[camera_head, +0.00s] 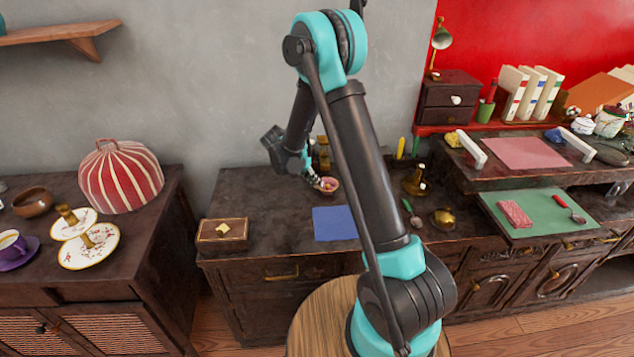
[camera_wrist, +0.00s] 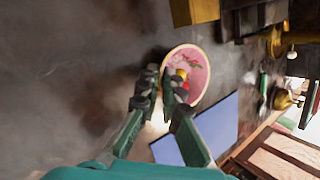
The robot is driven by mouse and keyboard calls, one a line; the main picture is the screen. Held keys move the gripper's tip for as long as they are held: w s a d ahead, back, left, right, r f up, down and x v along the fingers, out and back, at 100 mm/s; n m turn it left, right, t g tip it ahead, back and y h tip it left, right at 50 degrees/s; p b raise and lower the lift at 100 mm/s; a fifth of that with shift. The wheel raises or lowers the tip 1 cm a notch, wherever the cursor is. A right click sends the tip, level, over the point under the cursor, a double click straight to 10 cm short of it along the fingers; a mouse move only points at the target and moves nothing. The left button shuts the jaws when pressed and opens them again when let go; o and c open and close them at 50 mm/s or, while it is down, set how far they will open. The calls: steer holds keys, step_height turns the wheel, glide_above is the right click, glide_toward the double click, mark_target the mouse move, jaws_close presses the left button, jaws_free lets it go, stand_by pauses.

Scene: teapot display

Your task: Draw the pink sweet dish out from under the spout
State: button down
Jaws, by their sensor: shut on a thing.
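The pink sweet dish (camera_head: 331,184) is small in the head view, at the back of the dark middle cabinet, just behind the blue mat. In the wrist view the dish (camera_wrist: 198,64) is round, with a pale rim, a pink inside and small red and yellow sweets near my fingers. My gripper (camera_head: 316,181) reaches it from the left. In the wrist view my gripper (camera_wrist: 161,86) is shut on the dish's near rim. A dark and amber object (camera_head: 323,154) stands behind the dish, partly hidden by my arm. I cannot make out a spout above the dish.
The blue mat (camera_head: 332,226) lies in front of the dish. A box (camera_head: 222,231) sits at the cabinet's left front. Brass pieces (camera_head: 415,182) stand to the right, beyond my arm. The surface left of the mat looks clear.

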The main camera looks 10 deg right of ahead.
steer(key=c, duration=1.6)
jaws_free()
steer(key=shift+c, duration=0.2)
steer(key=v, duration=1.2)
steer(key=s+d+r+m+y, duration=0.3)
steer(key=s+d+m, duration=0.9)
steer(key=m, duration=0.2)
steer(key=s+d+f+m+t+y, duration=0.1)
steer(key=s+d+f+m, duration=0.1)
steer(key=s+m, duration=0.6)
steer(key=s+d+f+m+t+y, duration=0.1)
steer(key=s+d+m+y, duration=0.1)
steer(key=s+m, duration=0.5)
steer(key=shift+s+f+m, duration=0.35)
steer(key=shift+m, duration=0.85)
